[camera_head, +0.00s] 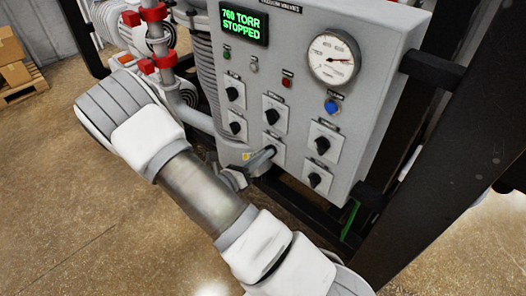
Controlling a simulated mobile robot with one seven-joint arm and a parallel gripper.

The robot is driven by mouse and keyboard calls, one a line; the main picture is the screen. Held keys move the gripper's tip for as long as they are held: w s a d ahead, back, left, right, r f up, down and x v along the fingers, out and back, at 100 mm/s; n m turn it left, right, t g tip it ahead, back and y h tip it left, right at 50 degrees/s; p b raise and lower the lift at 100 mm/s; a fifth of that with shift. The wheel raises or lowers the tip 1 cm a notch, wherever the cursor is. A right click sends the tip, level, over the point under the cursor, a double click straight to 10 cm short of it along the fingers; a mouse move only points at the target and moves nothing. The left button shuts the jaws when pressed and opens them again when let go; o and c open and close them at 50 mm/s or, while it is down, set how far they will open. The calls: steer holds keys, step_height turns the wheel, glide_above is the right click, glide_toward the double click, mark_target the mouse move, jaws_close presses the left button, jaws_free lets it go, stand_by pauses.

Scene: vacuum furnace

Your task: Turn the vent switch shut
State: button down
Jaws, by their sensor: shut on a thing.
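The grey control panel (300,82) carries several black rotary switches on white plates. My gripper (270,156) is at the lower middle switch (279,151), low on the panel, and is shut on its knob. The fingers hide most of that knob, so its pointing direction cannot be told. The switch labels are too small to read, so I cannot confirm which one is the vent switch. My arm reaches in from the lower right and bends at the left.
Neighbouring switches sit close by: upper middle (271,117), lower left (236,128) and lower right (315,180). A green display (244,23) reads "760 TORR STOPPED". A round gauge (333,58) and blue button (331,107) are at right. Pipes with red clamps (164,61) stand left.

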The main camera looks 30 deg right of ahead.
steer(key=shift+n, duration=0.3)
steer(key=c, duration=0.9)
jaws_free()
steer(key=b+v, duration=0.2)
steer(key=v, duration=1.5)
steer(key=shift+a, duration=0.2)
steer(key=shift+s, duration=0.1)
